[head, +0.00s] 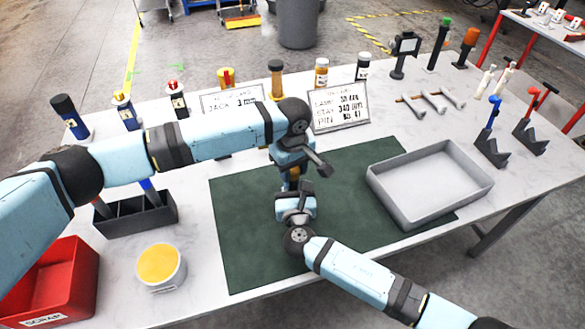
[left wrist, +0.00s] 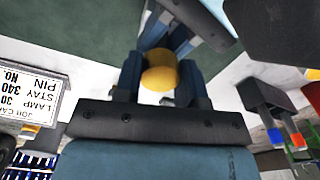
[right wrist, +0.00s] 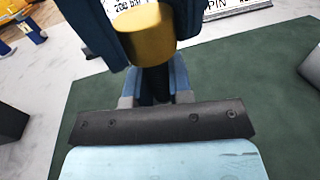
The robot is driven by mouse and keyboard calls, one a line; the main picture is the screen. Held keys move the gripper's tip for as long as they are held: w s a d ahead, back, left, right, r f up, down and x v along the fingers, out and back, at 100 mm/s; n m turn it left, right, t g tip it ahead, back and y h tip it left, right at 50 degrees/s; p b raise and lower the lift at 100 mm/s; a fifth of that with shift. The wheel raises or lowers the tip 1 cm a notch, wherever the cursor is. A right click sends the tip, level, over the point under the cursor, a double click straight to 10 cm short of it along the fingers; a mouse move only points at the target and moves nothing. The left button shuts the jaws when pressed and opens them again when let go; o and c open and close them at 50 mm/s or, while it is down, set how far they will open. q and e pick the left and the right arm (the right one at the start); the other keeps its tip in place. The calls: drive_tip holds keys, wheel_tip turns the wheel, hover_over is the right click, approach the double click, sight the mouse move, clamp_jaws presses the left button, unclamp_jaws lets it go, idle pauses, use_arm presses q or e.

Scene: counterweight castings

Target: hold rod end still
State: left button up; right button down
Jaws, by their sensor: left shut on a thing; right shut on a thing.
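A gold-yellow cylindrical piece, probably the rod end, is between the two fingers of my left gripper (left wrist: 162,72) in the left wrist view (left wrist: 160,78). It also shows large in the right wrist view (right wrist: 146,34), and only a sliver shows in the head view (head: 294,174). My left gripper (head: 291,182) points down over the green mat and is shut on this piece. My right gripper (right wrist: 155,86) comes from the front, close below the left one, and is shut on a dark part under the gold piece. The fingers hide most of that part.
The green mat (head: 245,240) lies under both grippers. A grey tray (head: 432,212) stands to the right. A black caddy (head: 140,218), a yellow-topped tub (head: 160,283) and a red bin (head: 85,290) stand left. Two printed cards (head: 338,108) stand behind.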

use_arm(q)
drive_tip(key=m, duration=0.8)
drive_tip(key=shift+m, duration=0.3)
drive_tip(key=m, duration=0.4)
drive_tip(key=shift+m, duration=0.3)
drive_tip(key=m, duration=0.8)
drive_tip(key=shift+m, duration=0.3)
drive_tip(key=m, duration=0.8)
drive_tip(key=shift+f+m, duration=0.1)
drive_tip(key=shift+m, duration=0.3)
drive_tip(key=m, duration=0.3)
drive_tip(key=shift+m, duration=0.3)
drive_tip(key=o, duration=1.1)
